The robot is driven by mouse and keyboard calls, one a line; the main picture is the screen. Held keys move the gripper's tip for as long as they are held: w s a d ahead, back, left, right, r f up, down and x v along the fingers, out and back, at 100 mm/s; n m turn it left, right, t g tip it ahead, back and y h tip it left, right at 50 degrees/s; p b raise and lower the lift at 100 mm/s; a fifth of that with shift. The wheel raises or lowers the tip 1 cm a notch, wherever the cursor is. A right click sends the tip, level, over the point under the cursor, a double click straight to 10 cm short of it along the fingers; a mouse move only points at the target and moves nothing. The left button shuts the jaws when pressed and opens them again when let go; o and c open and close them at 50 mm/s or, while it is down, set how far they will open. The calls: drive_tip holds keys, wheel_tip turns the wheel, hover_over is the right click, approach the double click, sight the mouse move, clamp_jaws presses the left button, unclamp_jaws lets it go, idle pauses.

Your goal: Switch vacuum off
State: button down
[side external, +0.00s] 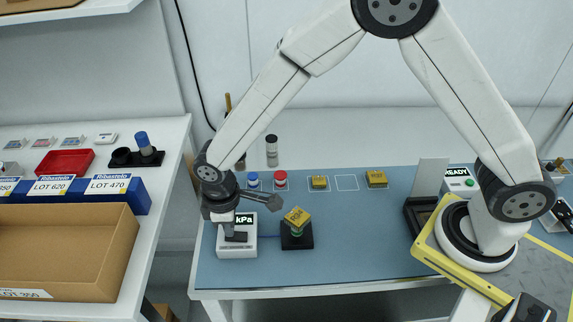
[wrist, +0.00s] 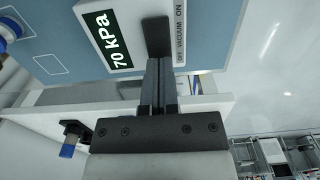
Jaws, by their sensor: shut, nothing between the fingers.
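The vacuum unit (side external: 237,250) is a white box at the table's front left, with a lit kPa display. In the wrist view its display (wrist: 105,40) reads 70 kPa, beside a label strip (wrist: 180,35) marked OFF, VACUUM and ON. A black switch (wrist: 156,36) lies alongside the strip; its setting is not clear. My gripper (wrist: 158,62) is shut and empty, its fingertips at the switch's end near OFF. I cannot tell whether they touch. In the side view my gripper (side external: 230,234) points down over the box and partly hides it.
A black stand (side external: 297,241) right of the unit holds a tilted gold block (side external: 297,216). Blue (side external: 252,180) and red-capped (side external: 281,180) containers and more gold blocks (side external: 376,178) sit behind. A READY device (side external: 460,182) is at right. The blue mat's middle (side external: 355,235) is clear.

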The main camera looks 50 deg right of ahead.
drive_tip(key=shift+f, duration=0.6)
idle(0.5)
drive_tip(key=shift+r, duration=3.55)
drive_tip(key=shift+d+r, duration=0.15)
drive_tip(key=shift+d, duration=0.4)
drive_tip(key=s+d+r+m+t, duration=0.1)
drive_tip(key=s+d+m, duration=0.3)
drive_tip(key=d, duration=0.7)
drive_tip(key=s+d+r+m+t, duration=0.1)
drive_tip(key=s+d+m, duration=0.4)
drive_tip(key=d, duration=0.6)
drive_tip(key=shift+s+r+t, duration=0.3)
drive_tip(key=shift+s, duration=0.15)
